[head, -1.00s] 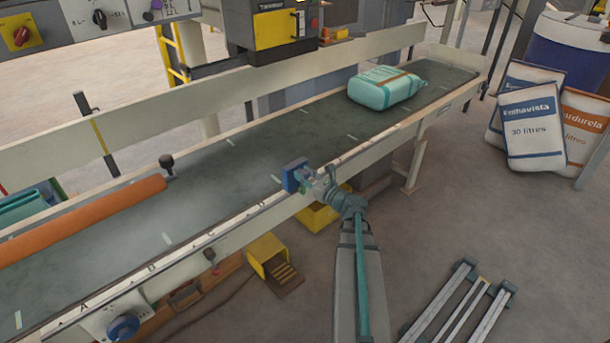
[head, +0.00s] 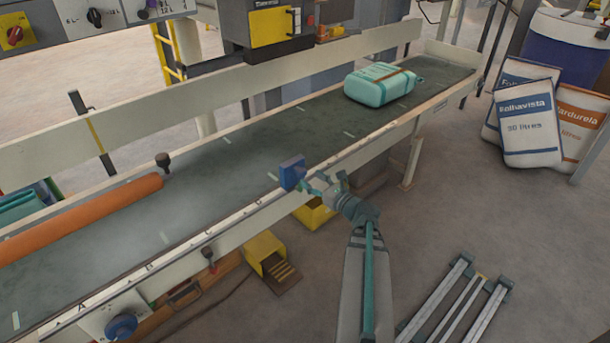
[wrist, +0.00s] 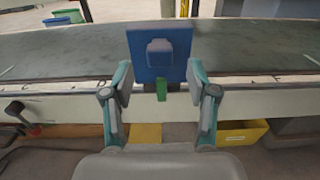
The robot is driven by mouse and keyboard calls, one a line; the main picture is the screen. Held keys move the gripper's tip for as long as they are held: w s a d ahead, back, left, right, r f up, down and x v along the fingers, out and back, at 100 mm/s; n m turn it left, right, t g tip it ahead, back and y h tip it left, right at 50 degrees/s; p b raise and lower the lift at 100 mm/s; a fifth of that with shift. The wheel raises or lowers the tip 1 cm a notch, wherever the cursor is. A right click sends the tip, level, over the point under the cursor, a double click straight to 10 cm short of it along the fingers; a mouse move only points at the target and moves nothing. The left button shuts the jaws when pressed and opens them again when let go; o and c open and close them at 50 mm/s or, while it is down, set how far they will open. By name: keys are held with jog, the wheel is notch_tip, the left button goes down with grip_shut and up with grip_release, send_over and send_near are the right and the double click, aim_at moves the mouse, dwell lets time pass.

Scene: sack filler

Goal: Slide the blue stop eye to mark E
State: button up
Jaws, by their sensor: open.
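The blue stop eye (head: 292,172) is a blue block standing at the near side rail of the conveyor, about mid-length in the head view. In the wrist view the stop eye (wrist: 134,45) is a blue plate with a smaller raised block, and a green tab hangs below it. My gripper (head: 313,183) is on the near side of the rail, just to the right of the eye. In the wrist view my open gripper (wrist: 159,78) has its fingers on either side of the green tab, apart from the plate. Mark E is not readable.
The near rail (head: 240,225) carries small dark marks. An orange roller (head: 80,218) and a black knob (head: 163,160) are at the left. Yellow bins (head: 315,215) sit below the rail.

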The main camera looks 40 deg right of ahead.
jog(key=s, duration=0.6)
jog(key=shift+d, duration=0.3)
jog(key=shift+s, duration=0.1)
jog(key=s+a+f+n+g+y, duration=0.25)
jog(key=a+f+n+g, duration=0.25)
jog(key=a+f+n, duration=0.25)
jog(key=s+a+f+n+g+y, duration=0.2)
jog(key=s+a+f+n+g, duration=0.2)
jog(key=a+f+n, duration=0.3)
jog(key=s+a+f+n+g+y, duration=0.2)
jog(key=s+a+f+n+g, duration=0.25)
jog(key=a+f, duration=0.35)
jog(key=s+a+f+n+g+h, duration=0.3)
jog(key=s+a+f+n+g, duration=0.15)
jog(key=s, duration=0.45)
jog(key=s+a+f+n+g+h, duration=0.2)
jog(key=s+a+f+n+g, duration=0.2)
jog(key=s+n+g, duration=0.3)
jog(key=s+a+f+n+g+h, duration=0.3)
jog(key=s+a+f+n+g, duration=0.1)
jog(key=s, duration=0.6)
jog(key=w+r+t+p, duration=0.2)
jog(key=w+r+p, duration=0.1)
jog(key=r+p, duration=0.5)
jog(key=w+r+t+p, duration=0.2)
jog(key=r+p, duration=0.6)
jog(key=p, duration=0.6)
jog(key=shift+w, duration=0.55)
